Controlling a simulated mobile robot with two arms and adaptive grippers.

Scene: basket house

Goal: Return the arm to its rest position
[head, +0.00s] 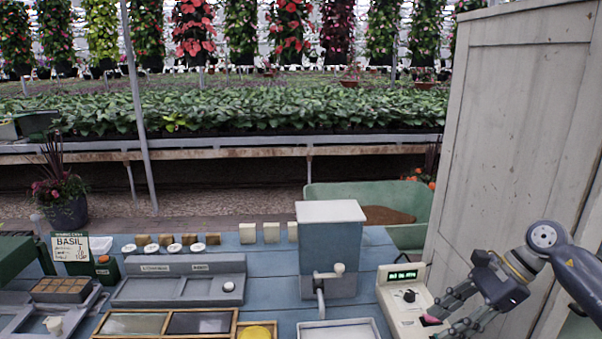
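My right arm comes in from the right edge. Its dark gripper (438,327) is at the lower right, pointing down and left. Its two fingers are spread apart and nothing shows held between them. A small pink patch shows at one fingertip; I cannot tell what it is. The fingers are close to the right side of a cream device with a lit green display (412,308); I cannot tell whether they touch it. My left arm and gripper are not in view.
A blue-grey box with a white lid (329,250) stands on the blue table (270,285). A tall pale door panel (515,140) rises behind my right arm.

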